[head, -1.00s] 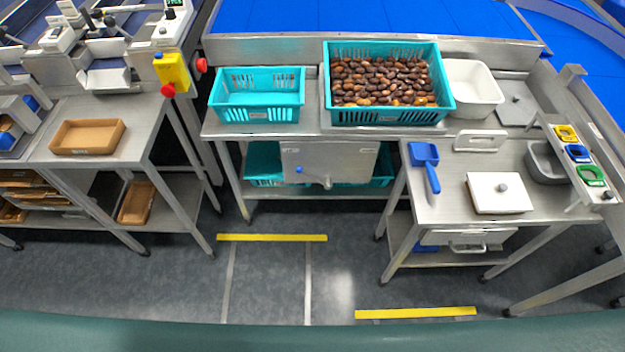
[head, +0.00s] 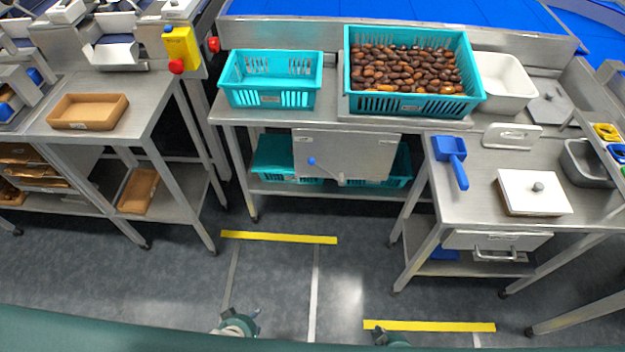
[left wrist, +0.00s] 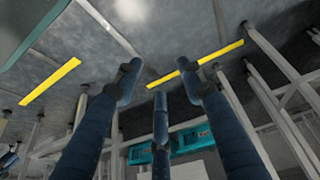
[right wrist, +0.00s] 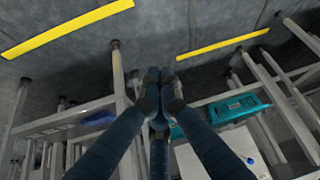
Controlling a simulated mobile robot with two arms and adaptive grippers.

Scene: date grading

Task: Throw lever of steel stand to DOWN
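The steel stand (head: 228,112) is at the centre of the head view. A grey panel (head: 360,150) hangs under its top. The lever (head: 311,161) on this panel has a blue knob, up and to the left of its pivot. The knob also shows in the right wrist view (right wrist: 250,160). My left gripper (head: 238,325) is low in the head view, over the floor and well short of the panel. In the left wrist view its fingers (left wrist: 158,80) are spread and empty. My right gripper (head: 392,338) is at the bottom edge; its fingertips (right wrist: 160,80) are together with nothing visible between them.
An empty teal crate (head: 270,100) and a crate of dates (head: 410,105) stand on top. Teal crates (head: 275,160) sit on the lower shelf. A side table (head: 485,195) stands right, another bench (head: 110,135) left. The floor in front, with yellow strips (head: 280,237), is clear.

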